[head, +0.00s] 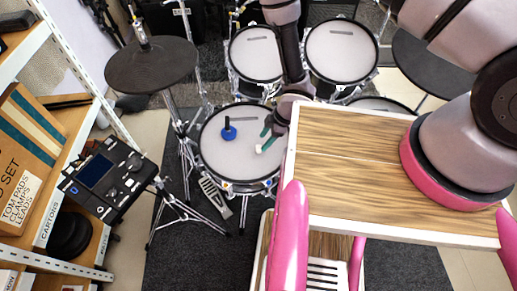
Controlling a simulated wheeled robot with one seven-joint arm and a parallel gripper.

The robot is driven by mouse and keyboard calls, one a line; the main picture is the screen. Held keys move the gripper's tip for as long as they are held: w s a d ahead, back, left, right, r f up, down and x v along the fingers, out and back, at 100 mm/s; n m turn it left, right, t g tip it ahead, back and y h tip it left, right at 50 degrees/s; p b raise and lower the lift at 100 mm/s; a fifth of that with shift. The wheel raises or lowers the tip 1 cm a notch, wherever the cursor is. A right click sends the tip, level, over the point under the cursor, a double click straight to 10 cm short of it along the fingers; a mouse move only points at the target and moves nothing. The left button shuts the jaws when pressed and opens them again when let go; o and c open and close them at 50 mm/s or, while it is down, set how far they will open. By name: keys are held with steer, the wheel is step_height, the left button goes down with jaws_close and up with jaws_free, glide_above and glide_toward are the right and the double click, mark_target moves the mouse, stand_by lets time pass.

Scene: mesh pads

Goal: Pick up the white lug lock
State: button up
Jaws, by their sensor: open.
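My gripper (263,141) has green fingers and reaches in from the right over the round mesh drum pad (218,161). It is open. A small white piece (259,149), which looks like the white lug lock, shows at the tip of the lower finger. I cannot tell whether they touch. A blue round piece with a dark upright stem (228,132) is on the same pad, left of the gripper.
Two more mesh pads (257,55) (340,52) stand behind. A dark cymbal pad (152,65) is at upper left, above a drum module (105,175). A wood-topped surface (345,165) lies right of the pad. Shelves (48,215) line the left.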

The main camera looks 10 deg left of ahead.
mark_target(259, 149)
steer(key=x, duration=0.5)
steer(key=shift+w+d+f, duration=0.15)
steer(key=shift+f, duration=0.3)
steer(key=shift+c, duration=0.3)
jaws_close()
